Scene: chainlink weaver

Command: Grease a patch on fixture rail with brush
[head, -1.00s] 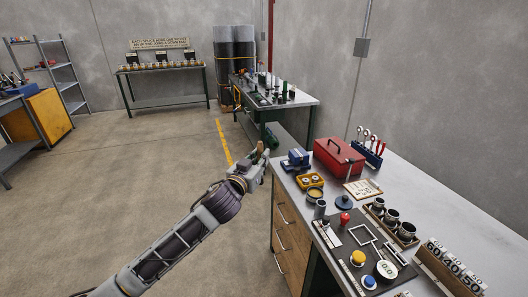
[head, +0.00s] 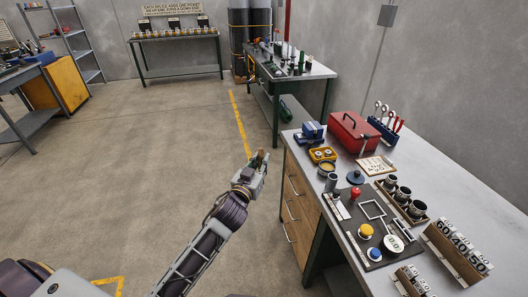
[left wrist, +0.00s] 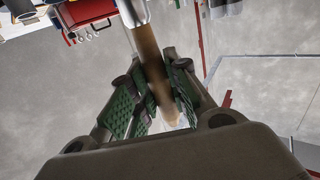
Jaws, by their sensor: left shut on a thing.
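My left gripper (head: 258,168) is beside the left edge of the near workbench, over the open floor in the head view. It is shut on the brush, whose tan wooden handle (left wrist: 150,52) runs between the green finger pads in the left wrist view. A pale metal band shows at the handle's upper end; the bristles are out of that view. An open round tin with yellowish content (head: 327,169) stands near the bench's left edge. I cannot tell which part is the fixture rail. My right gripper is not in view.
The near workbench (head: 455,185) holds a red toolbox (head: 354,134), a yellow tray (head: 322,154), a dark panel with buttons (head: 352,209), several cups and number blocks. Another bench (head: 310,70) stands behind. The floor to the left (head: 130,160) is clear.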

